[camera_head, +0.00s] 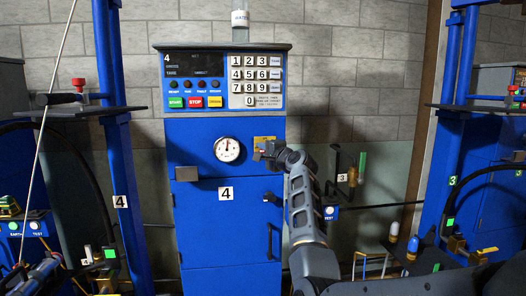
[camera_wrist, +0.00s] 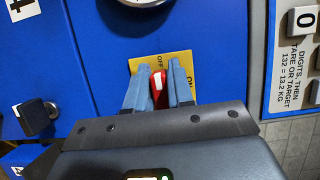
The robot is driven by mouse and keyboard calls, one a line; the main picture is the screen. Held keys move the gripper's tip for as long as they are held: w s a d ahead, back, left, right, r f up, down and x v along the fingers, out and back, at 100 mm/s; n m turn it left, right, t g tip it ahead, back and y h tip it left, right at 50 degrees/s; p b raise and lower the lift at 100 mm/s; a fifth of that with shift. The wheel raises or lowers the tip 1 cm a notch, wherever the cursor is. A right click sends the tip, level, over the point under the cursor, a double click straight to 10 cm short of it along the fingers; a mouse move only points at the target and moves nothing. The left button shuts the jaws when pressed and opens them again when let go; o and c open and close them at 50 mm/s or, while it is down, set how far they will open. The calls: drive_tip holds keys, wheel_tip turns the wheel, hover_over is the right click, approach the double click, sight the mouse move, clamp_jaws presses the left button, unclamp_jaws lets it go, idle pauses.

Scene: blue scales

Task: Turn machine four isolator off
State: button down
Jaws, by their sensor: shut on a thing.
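The machine four cabinet (camera_head: 226,234) is blue and carries a white label "4" (camera_head: 226,193). Its isolator is a red handle (camera_wrist: 157,84) on a yellow plate (camera_wrist: 143,65) marked OFF and ON, seen in the wrist view. The yellow plate also shows in the head view (camera_head: 262,140), right of the round dial. My gripper (camera_wrist: 155,80) has its two blue-grey fingers closed on either side of the red handle. In the head view my gripper (camera_head: 265,150) reaches the plate from the right and hides the handle.
Above is a control panel with a keypad (camera_head: 256,79) and START and STOP buttons (camera_head: 195,102). A round dial (camera_head: 227,149) is left of the isolator. A black knob (camera_wrist: 36,117) sticks out nearby. Blue frames stand at both sides.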

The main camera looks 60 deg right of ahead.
drive_tip(key=shift+f, duration=0.1)
drive_tip(key=c, duration=1.1)
unclamp_jaws()
drive_tip(key=shift+b+v, duration=0.4)
drive_tip(key=shift+v, duration=3.55)
